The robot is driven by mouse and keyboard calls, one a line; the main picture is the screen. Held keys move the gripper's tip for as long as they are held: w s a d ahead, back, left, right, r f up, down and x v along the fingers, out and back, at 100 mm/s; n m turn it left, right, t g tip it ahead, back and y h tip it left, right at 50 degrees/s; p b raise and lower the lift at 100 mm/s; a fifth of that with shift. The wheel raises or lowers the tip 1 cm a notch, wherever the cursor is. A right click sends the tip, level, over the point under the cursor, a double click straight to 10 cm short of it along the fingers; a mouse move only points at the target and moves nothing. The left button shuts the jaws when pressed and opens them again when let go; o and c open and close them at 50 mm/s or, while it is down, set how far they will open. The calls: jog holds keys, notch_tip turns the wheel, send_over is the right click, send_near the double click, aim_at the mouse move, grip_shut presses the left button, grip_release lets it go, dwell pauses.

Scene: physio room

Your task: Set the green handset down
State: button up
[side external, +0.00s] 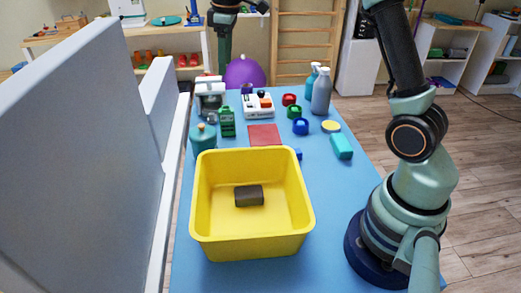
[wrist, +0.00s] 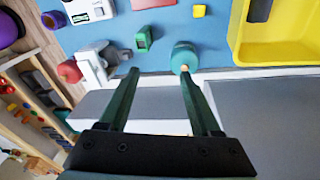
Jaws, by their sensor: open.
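The green handset (side external: 227,122) stands on the blue table, seemingly upright, between a white-and-grey device and a red mat. It also shows in the wrist view (wrist: 143,42), a little beyond my fingertips and apart from them. My gripper (wrist: 158,71) is open, with nothing between its two green fingers. In the side view my gripper (side external: 222,70) hangs at the far left of the table, beyond the handset. The red mat (side external: 264,135) lies flat and bare to the right of the handset.
A yellow bin (side external: 208,237) holding a dark block (side external: 249,196) stands in front. A teal pot (side external: 203,137) is beside the handset. The white-and-grey device (side external: 210,94), a white console (side external: 258,104) and bottles (side external: 321,92) stand behind. A grey partition (side external: 80,150) borders the left side.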

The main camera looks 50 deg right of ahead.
jog(key=s+a+r+m+t, duration=0.2)
jog(key=s+a+r+m, duration=0.15)
jog(key=s, duration=0.75)
jog(key=s+a+f+m+t, duration=0.1)
jog(key=s+f, duration=0.1)
jog(key=s, duration=0.3)
jog(key=s+a+f+m+t, duration=0.1)
jog(key=s+a+m, duration=0.1)
jog(key=s, duration=0.3)
jog(key=shift+s+a+f, duration=0.2)
jog(key=shift+s+f, duration=0.15)
